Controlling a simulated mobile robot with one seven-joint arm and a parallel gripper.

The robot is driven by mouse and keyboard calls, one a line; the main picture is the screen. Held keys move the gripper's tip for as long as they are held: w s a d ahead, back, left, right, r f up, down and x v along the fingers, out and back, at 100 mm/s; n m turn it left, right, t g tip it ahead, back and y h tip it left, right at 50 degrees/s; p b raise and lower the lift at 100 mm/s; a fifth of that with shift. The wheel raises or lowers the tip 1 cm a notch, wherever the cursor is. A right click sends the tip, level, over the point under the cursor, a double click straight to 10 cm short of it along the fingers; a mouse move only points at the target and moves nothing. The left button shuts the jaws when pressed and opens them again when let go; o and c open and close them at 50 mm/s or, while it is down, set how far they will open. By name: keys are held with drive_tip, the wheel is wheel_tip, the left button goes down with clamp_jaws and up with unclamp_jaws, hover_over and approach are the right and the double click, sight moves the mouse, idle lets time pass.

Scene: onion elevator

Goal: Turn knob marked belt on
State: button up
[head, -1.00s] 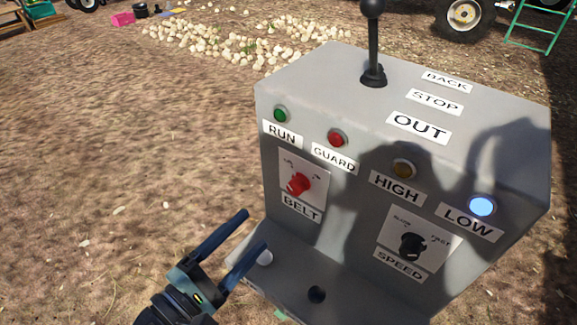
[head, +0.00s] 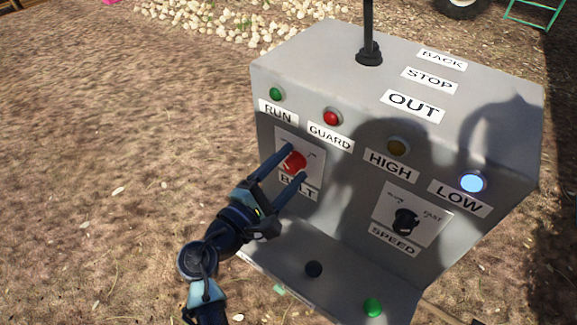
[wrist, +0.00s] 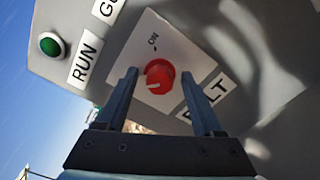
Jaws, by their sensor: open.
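The red belt knob (head: 294,161) sits on a white plate (head: 313,172) above the BELT label, on the front of the grey control box (head: 345,200). My gripper (head: 297,163) is open at the knob, with one finger on each side of it in the head view. In the wrist view the knob (wrist: 159,76) shows beyond and between the two open fingertips (wrist: 160,78), with the ON mark above it. I cannot tell whether the fingers touch it. The knob's white pointer line faces left in the wrist view.
The black speed knob (head: 405,221) is to the right. Green (head: 276,94), red (head: 332,117), amber (head: 398,147) and lit blue (head: 473,182) lamps line the front above. A black lever (head: 369,40) stands on top. A lower ledge carries black (head: 313,269) and green (head: 373,307) buttons.

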clamp_jaws()
drive_tip(key=shift+f+m+b, duration=0.1)
drive_tip(key=shift+m+b, duration=0.2)
drive_tip(key=shift+b, duration=0.1)
drive_tip(key=m+b, duration=0.3)
drive_tip(key=b, duration=0.1)
drive_tip(key=shift+f, duration=0.2)
drive_tip(key=m+b, duration=0.4)
drive_tip(key=m, duration=0.1)
drive_tip(key=shift+b, duration=0.35)
drive_tip(key=m+b, duration=0.5)
drive_tip(key=shift+b, duration=0.4)
drive_tip(key=shift+r+m+b, duration=0.2)
drive_tip(key=shift+m+b, duration=1.65)
drive_tip(key=shift+m, duration=0.35)
